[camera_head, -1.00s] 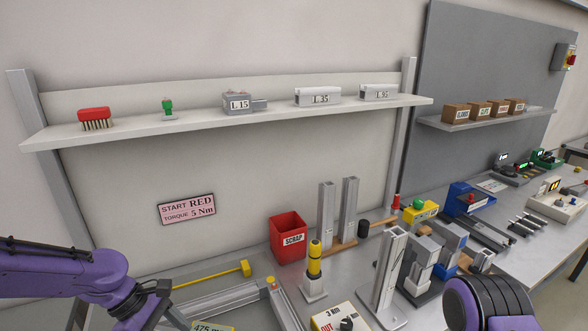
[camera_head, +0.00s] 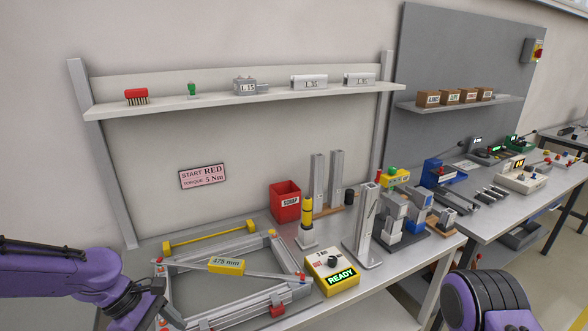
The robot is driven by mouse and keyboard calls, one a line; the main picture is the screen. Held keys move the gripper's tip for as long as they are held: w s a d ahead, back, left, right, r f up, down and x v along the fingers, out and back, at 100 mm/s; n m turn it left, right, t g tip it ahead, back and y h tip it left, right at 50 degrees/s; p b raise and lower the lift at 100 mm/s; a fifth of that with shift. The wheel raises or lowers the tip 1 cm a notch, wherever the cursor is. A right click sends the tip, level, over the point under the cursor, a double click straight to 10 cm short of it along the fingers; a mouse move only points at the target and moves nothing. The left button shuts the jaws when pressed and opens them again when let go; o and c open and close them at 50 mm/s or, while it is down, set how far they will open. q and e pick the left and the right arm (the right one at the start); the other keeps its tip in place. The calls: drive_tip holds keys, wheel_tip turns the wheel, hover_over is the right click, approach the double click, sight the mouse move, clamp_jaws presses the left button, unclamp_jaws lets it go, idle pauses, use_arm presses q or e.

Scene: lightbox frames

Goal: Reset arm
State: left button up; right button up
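My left arm (camera_head: 60,275) is purple and comes in from the lower left. Its dark gripper (camera_head: 152,300) is at the near left corner of a grey metal frame, partly cut by the picture's edge. I cannot tell whether its fingers are apart or touching the frame. My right arm (camera_head: 487,302) shows only as a purple and black rounded link at the lower right. Its gripper is out of view. The metal frame (camera_head: 285,258) lies on the bench, with a yellow "475 mm" bar (camera_head: 226,267) across it.
A yellow box reading "READY" (camera_head: 333,270) sits right of the frame. A red scrap bin (camera_head: 286,203), a yellow-black tool (camera_head: 307,220) and upright metal profiles (camera_head: 319,182) stand behind. A shelf (camera_head: 220,102) spans the wall. The aisle floor at right is clear.

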use_arm(q)
drive_tip(key=s+f+m+t+y+b, duration=0.1)
drive_tip(key=s+f+m+y+b, duration=0.25)
drive_tip(key=f, duration=1.05)
drive_tip(key=s+f+t+y+b, duration=0.15)
drive_tip(key=s+f+b, duration=0.35)
drive_tip(key=f, duration=0.8)
drive_tip(key=s+a+f+m+t+y+b, duration=0.1)
drive_tip(key=s+a+f+m+y, duration=0.3)
drive_tip(key=s, duration=0.9)
wheel_tip(320, 180, down, 4)
drive_tip(key=shift+s+a+f+m+b, duration=0.15)
drive_tip(key=shift+s+m+b, duration=0.2)
drive_tip(key=shift+m+b, duration=0.6)
drive_tip(key=shift+t, duration=0.25)
